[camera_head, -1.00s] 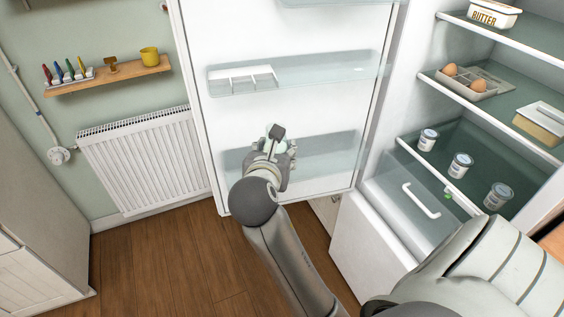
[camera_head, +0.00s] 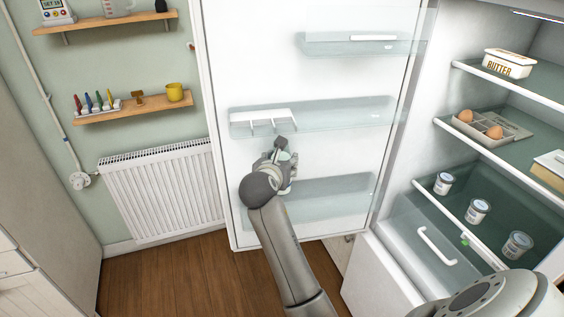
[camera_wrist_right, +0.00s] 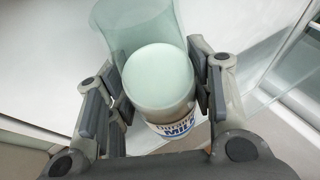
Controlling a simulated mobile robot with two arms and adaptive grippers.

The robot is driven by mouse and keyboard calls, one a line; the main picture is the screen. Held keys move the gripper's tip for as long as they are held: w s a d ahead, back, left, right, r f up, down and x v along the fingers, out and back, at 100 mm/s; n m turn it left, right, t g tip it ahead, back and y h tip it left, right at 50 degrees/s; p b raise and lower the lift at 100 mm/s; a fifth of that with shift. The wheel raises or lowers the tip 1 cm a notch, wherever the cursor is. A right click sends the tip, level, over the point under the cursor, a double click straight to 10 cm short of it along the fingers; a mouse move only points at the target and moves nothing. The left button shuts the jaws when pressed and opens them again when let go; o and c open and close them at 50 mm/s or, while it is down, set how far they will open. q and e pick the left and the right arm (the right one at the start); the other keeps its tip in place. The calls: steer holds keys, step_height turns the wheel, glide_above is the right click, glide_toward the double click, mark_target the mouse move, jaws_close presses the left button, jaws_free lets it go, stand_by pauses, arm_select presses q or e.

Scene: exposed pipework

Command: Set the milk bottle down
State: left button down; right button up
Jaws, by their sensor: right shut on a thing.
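The milk bottle (camera_wrist_right: 160,78) is held in my right gripper (camera_wrist_right: 163,88). In the right wrist view its round pale green end faces the camera, with a "MILK" label on the side below. The gripper's dark finger pads press on both sides of it. In the head view the right gripper (camera_head: 284,155) is in front of the open fridge door (camera_head: 230,190), just below the middle door shelf (camera_head: 345,117) and above the lower door shelf (camera_head: 335,200). The bottle is mostly hidden there behind the fingers. My left gripper is not in view.
A white divided rack (camera_head: 264,121) sits at the left of the middle door shelf; the right part is clear. The lower door shelf looks empty. The fridge interior at right holds a butter dish (camera_head: 509,63), an egg carton (camera_head: 493,127) and small tubs (camera_head: 477,211). A radiator (camera_head: 165,195) is left of the door.

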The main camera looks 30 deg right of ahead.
step_height(320, 180, down, 9)
steer(key=shift+f, duration=0.1)
steer(key=shift+w+f, duration=0.15)
steer(key=shift+f, duration=0.35)
steer(key=shift+f, duration=0.15)
steer(key=o, duration=1.1)
steer(key=shift+f, duration=0.1)
